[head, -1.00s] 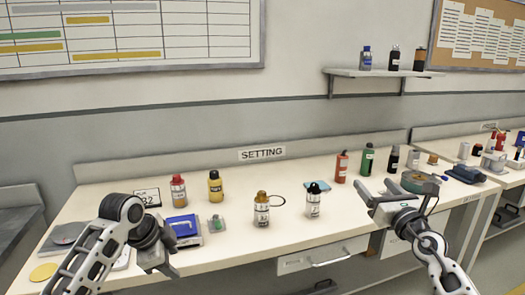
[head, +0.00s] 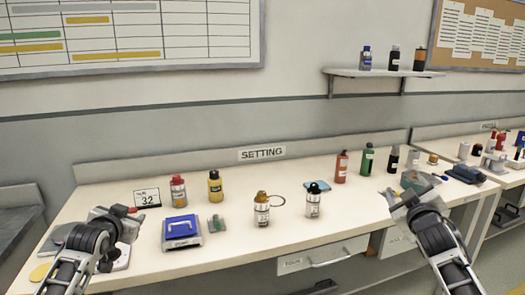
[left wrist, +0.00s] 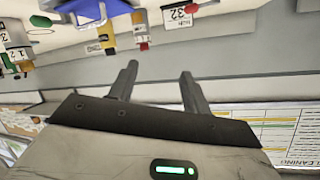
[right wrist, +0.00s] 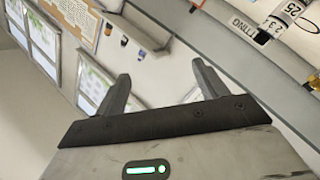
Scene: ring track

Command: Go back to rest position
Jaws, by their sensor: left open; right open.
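My left gripper (head: 120,212) is above the left end of the bench, open and empty. In the left wrist view its two fingers (left wrist: 158,78) stand apart with nothing between them. My right gripper (head: 400,197) is over the front edge at the right, open. In the right wrist view its fingers (right wrist: 161,75) are apart and empty. Neither gripper touches a bottle.
The bench (head: 240,241) holds a red-capped bottle (head: 178,191), a yellow bottle (head: 215,187), a blue-topped device (head: 181,231), an amber bottle (head: 261,209) and a black-capped bottle (head: 313,203). A red bottle (head: 341,167) and green bottle (head: 367,160) stand further right. A drawer (head: 318,256) is below.

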